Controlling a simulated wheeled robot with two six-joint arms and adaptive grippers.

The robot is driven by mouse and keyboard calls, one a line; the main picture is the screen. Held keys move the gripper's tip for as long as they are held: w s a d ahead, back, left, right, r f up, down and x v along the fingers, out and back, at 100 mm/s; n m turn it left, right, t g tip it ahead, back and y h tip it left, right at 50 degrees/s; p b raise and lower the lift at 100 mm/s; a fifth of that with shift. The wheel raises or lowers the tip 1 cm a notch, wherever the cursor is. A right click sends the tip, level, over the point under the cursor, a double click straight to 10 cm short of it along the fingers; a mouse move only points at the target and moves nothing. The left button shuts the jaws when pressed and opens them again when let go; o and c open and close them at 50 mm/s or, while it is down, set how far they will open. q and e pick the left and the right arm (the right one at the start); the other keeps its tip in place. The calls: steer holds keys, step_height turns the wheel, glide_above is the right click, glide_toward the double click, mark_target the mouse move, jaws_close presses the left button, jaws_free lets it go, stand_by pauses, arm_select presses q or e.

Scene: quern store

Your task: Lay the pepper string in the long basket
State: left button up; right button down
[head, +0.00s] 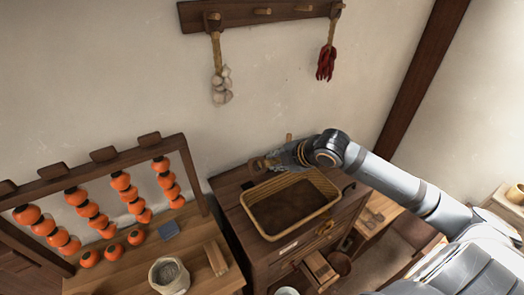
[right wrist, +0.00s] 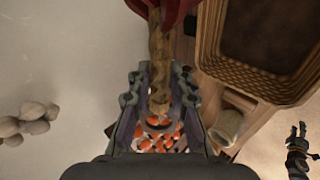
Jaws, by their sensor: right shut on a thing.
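My right gripper (head: 272,162) is at the long basket's far left corner, toward the wall. In the right wrist view it (right wrist: 158,115) is shut on a tan braided cord (right wrist: 159,55). Dark red peppers, cut off by the picture's top edge, show at the cord's other end, so I take it for a pepper string. In the head view the held peppers are hidden. Another red pepper string (head: 326,63) hangs on the wall rack. The long wicker basket (head: 250,222), with a dark, empty-looking inside, stands on a wooden chest. My left gripper (right wrist: 297,140) shows small in the wrist view.
A garlic string (head: 221,84) hangs on the rack (head: 250,13). The chest (head: 232,202) has an open drawer (head: 319,268) in front.

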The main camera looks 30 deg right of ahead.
steer(key=shift+w+a, duration=0.1)
steer(key=shift+w, duration=0.2)
steer(key=shift+s+d+f+b, duration=0.2)
steer(key=shift+s+f+b, duration=0.25)
steer(key=shift+s+b, duration=0.25)
steer(key=f+b, duration=0.3)
steer(key=f, duration=0.1)
steer(key=f+b, duration=0.7)
steer(key=shift+w+f, duration=0.25)
steer(key=shift+f, duration=0.1)
arm_select(q)
step_height(320, 180, down, 12)
steer(key=s, duration=0.1)
steer(key=shift+s+r, duration=0.25)
steer(key=shift+s, duration=0.15)
steer(key=shift+d, duration=0.1)
arm_select(e)
steer(key=c, duration=0.6)
jaws_free()
steer(key=shift+o, duration=0.2)
